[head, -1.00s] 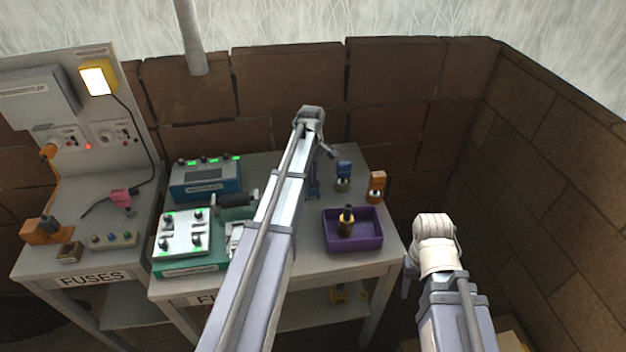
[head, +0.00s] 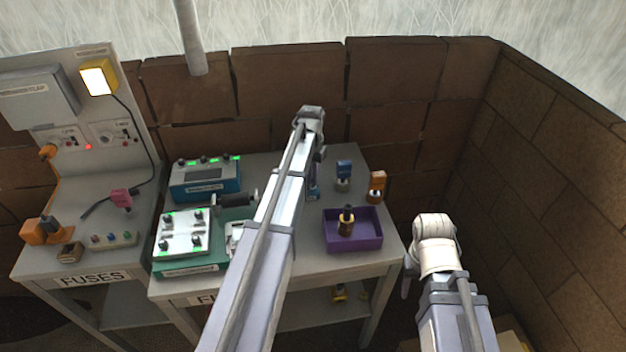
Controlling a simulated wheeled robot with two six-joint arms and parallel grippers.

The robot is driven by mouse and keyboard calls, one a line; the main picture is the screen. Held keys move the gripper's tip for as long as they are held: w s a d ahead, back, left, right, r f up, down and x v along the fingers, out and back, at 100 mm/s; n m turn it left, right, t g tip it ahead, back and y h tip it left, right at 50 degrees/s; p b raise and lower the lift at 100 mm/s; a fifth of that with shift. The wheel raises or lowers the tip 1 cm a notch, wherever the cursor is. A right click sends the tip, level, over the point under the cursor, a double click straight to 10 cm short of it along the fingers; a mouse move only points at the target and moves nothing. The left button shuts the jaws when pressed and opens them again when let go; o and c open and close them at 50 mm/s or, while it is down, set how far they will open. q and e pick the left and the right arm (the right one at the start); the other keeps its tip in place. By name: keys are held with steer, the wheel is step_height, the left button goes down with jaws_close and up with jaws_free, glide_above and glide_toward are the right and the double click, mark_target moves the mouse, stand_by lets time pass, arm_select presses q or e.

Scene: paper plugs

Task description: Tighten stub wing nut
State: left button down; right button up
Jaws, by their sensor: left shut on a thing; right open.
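My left arm reaches across the middle of the bench, and its gripper (head: 317,172) points down near the back. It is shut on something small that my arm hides. A blue piece (head: 314,192) shows just below it, partly covered by the arm; I cannot tell whether they touch. I cannot make out the stub wing nut. My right gripper (head: 408,273) is open and empty, off the bench's front right corner, mostly hidden by its wrist.
A purple tray (head: 372,244) holds a dark and brass plug (head: 347,221). Behind it stand a blue-topped plug (head: 343,177) and an orange-topped plug (head: 376,187). A teal meter box (head: 204,178) and a green-based panel (head: 183,233) fill the bench's left. Brick walls close the back and right.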

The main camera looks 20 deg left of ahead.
arm_select(q)
steer(key=m, duration=1)
steer(key=shift+m, duration=0.4)
steer(key=c, duration=1.5)
jaws_free()
jaws_close()
steer(key=m, duration=0.3)
